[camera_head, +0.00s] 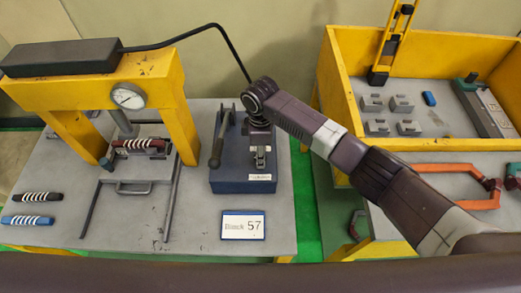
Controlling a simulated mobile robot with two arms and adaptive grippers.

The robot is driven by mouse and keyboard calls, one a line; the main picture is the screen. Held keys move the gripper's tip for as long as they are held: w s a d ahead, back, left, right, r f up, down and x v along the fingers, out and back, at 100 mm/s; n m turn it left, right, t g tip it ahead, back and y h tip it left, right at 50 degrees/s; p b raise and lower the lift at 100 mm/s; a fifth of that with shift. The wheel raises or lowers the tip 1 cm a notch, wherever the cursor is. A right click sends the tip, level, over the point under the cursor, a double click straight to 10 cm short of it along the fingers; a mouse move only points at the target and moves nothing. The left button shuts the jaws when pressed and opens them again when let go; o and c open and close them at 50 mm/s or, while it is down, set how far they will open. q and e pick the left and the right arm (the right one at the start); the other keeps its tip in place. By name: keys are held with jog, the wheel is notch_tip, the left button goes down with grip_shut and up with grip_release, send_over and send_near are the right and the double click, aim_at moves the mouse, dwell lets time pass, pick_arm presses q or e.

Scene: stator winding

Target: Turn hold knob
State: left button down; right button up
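A dark blue control box (240,182) with a lever (217,140) on its left side stands on the grey table. My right arm comes in from the right, and my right gripper (260,158) points down over the right part of the box. The gripper and wrist cover that part of the box, so I cannot make out a hold knob or whether the fingers touch anything. The fingers are too small to tell open from shut. My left gripper is not in view.
A yellow press frame (182,105) with a gauge (128,96) stands left of the box, with a striped coil piece (140,144) under it. Two more striped pieces lie at left. A "Block 57" sign (243,225) lies in front. A yellow-walled bin (345,85) is at right.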

jog(key=m+p, duration=0.1)
jog(key=m, duration=0.3)
jog(key=shift+r+m, duration=0.1)
jog(key=shift+m, duration=0.2)
jog(key=m, duration=1)
jog(key=shift+w+a, duration=0.1)
jog(key=m, duration=0.4)
jog(key=shift+r+m, duration=0.1)
jog(key=shift+m, duration=0.3)
jog(key=shift+w, duration=0.1)
jog(key=o, duration=0.9)
jog(key=shift+c, duration=0.2)
jog(key=o, duration=0.3)
